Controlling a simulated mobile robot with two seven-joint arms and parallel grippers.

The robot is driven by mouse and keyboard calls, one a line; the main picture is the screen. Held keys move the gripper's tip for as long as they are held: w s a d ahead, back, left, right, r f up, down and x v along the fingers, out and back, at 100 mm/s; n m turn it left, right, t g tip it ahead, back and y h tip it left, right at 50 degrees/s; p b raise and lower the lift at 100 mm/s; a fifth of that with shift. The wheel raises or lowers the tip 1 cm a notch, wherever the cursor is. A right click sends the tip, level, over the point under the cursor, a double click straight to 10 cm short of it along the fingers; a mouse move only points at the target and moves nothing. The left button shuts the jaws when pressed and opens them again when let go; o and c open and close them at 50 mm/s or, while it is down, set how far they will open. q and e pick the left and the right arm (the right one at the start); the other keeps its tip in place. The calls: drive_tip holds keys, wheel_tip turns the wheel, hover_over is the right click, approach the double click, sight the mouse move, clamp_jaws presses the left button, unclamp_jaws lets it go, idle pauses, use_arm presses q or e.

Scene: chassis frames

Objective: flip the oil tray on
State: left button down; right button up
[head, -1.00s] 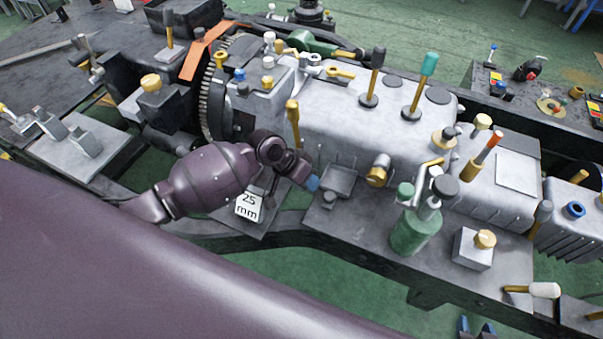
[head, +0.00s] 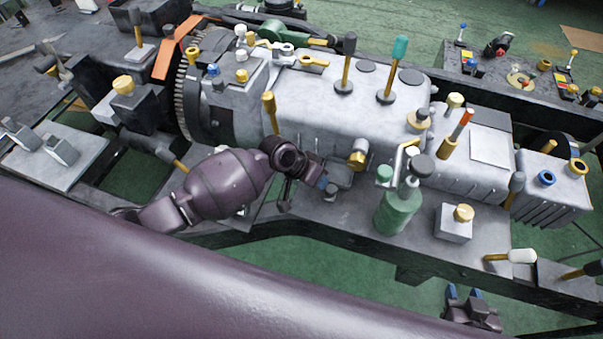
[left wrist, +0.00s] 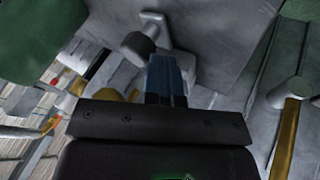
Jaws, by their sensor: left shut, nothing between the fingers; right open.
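The oil tray looks to be the small grey tray (head: 340,172) on the side ledge of the chassis, beside a brass plug. My left gripper (head: 324,187) is at its near left edge, fingers shut and empty, and partly hides it. I cannot tell whether they touch. The tray's exact tilt is unclear. My right gripper (head: 463,293) is open and empty at the bottom of the head view, away from the chassis.
A green oil can (head: 397,211) and a grey block with a brass knob (head: 454,222) stand on the ledge right of the tray. A brass-handled lever (head: 270,112) rises behind my left arm. Green floor is free below the ledge.

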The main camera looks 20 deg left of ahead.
use_arm(q)
drive_tip(key=d, duration=0.4)
drive_tip(key=shift+s+d+p, duration=0.1)
drive_tip(key=shift+d+p, duration=0.2)
drive_tip(key=shift+d, duration=0.05)
use_arm(e)
drive_tip(key=shift+r, duration=0.65)
drive_tip(key=shift+w, duration=0.25)
